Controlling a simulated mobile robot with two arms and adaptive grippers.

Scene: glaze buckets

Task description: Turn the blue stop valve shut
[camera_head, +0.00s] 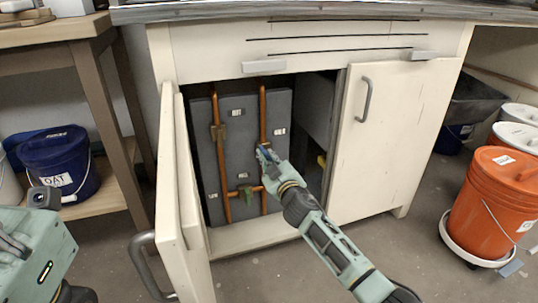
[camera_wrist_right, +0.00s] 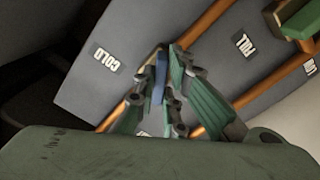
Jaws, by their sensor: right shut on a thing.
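The blue stop valve handle (camera_wrist_right: 160,78) sits on a copper pipe inside the open cabinet. In the wrist view its blue lever stands between the fingers of my right gripper (camera_wrist_right: 168,92), which is shut on it. In the head view my right gripper (camera_head: 265,157) reaches into the cabinet and covers most of the valve. Only a small bit of blue shows at the fingertips. My left arm shows at the lower left, but its gripper is out of view.
Copper pipes (camera_head: 222,165) run up a grey panel (camera_head: 240,130) with labels, including COLD (camera_wrist_right: 106,58). A green-handled valve (camera_head: 246,190) sits lower left of my gripper. The left cabinet door (camera_head: 180,200) stands open; the right door (camera_head: 385,140) is shut.

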